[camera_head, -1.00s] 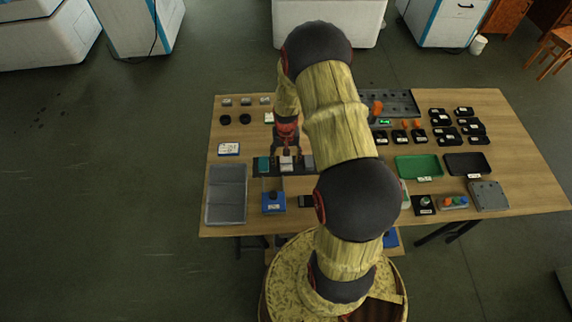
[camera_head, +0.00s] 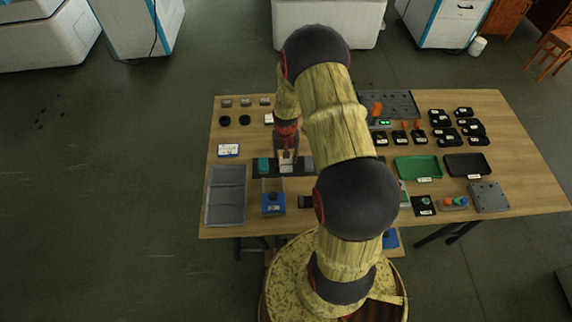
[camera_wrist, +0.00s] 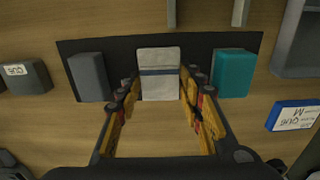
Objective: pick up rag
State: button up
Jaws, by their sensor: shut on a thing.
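The rag (camera_wrist: 160,62) looks like a pale folded block with a blue-grey stripe. In the wrist view it stands in the middle of a black holder, between a grey block (camera_wrist: 89,78) and a teal block (camera_wrist: 234,74). My gripper (camera_wrist: 160,92) has its yellow-padded fingers on either side of the rag and is shut on it. In the head view the rag (camera_head: 287,167) shows pale just below my gripper (camera_head: 287,158), still at the black holder (camera_head: 258,174). My arm hides part of the table to the right.
A blue box (camera_head: 273,203) and a grey tray (camera_head: 226,196) lie nearer the table's front edge. A blue-edged label card (camera_head: 228,150) lies to the left. Green (camera_head: 418,167) and black trays (camera_head: 467,164) are on the right. Bare wood shows between the left-hand items.

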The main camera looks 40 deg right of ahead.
aim_at(286, 161)
jog(key=shift+c, duration=0.9)
jog(key=shift+r, duration=0.55)
notch_tip(286, 161, up, 2)
jog(key=shift+w+r+p, duration=0.1)
jog(key=shift+r+p, duration=0.05)
jog(key=shift+p, duration=0.25)
jog(key=s+r, duration=0.1)
jog(key=s+a+r, duration=0.1)
jog(key=r, duration=0.1)
jog(key=s+r+p, duration=0.1)
jog(key=r, duration=0.1)
jog(key=shift+s+a, duration=0.4)
jog(key=s+a+r+p, duration=0.1)
jog(key=s+a+r, duration=0.3)
jog(key=s, duration=0.5)
jog(key=shift+a+r, duration=0.2)
jog(key=shift+r, duration=0.1)
